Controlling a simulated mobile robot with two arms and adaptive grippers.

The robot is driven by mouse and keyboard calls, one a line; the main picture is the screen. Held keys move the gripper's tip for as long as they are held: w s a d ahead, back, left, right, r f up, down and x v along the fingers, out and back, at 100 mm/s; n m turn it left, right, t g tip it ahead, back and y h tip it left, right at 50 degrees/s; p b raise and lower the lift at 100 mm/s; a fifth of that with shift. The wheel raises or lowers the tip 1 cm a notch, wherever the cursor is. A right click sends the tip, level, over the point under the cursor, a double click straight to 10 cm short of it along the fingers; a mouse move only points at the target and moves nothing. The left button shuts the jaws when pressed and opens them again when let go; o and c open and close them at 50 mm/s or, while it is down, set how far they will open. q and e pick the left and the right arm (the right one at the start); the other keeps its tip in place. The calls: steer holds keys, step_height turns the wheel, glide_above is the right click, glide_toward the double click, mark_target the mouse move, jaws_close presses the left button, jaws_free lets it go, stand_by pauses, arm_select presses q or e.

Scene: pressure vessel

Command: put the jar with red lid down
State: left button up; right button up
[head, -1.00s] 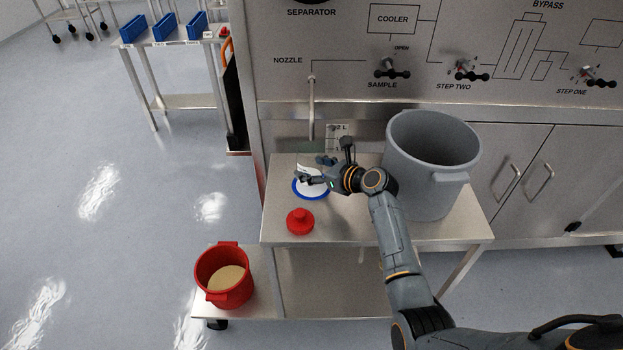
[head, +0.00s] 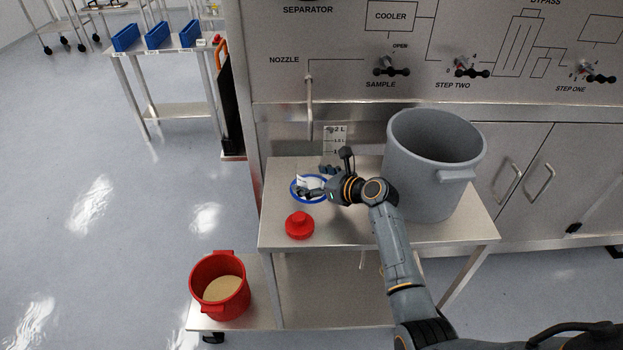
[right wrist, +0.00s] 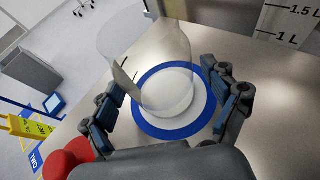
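My right gripper (head: 312,188) is low over a white disc with a blue ring (head: 295,194) on the table. In the right wrist view a clear, lidless jar (right wrist: 150,45) shows between the two fingers of my right gripper (right wrist: 165,95), its base overlapping the white centre of the blue ring (right wrist: 148,122). The fingers are wide apart, one on each side of the jar. I cannot tell whether they touch it, or whether its base rests on the disc. The red lid (head: 299,226) lies apart on the table in front. My left gripper is out of view.
A large grey bucket (head: 430,180) stands right of my gripper on the steel table (head: 345,232). A nozzle pipe (head: 309,108) hangs behind the disc, by a litre scale (head: 334,137). A red bucket (head: 220,288) with tan contents stands on the lower shelf at left.

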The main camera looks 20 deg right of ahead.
steer(key=shift+f+b, duration=0.1)
steer(key=shift+b, duration=0.5)
steer(key=v, duration=1.4)
steer(key=shift+r+p, duration=0.4)
steer(key=shift+r, duration=0.05)
steer(key=shift+f, duration=0.1)
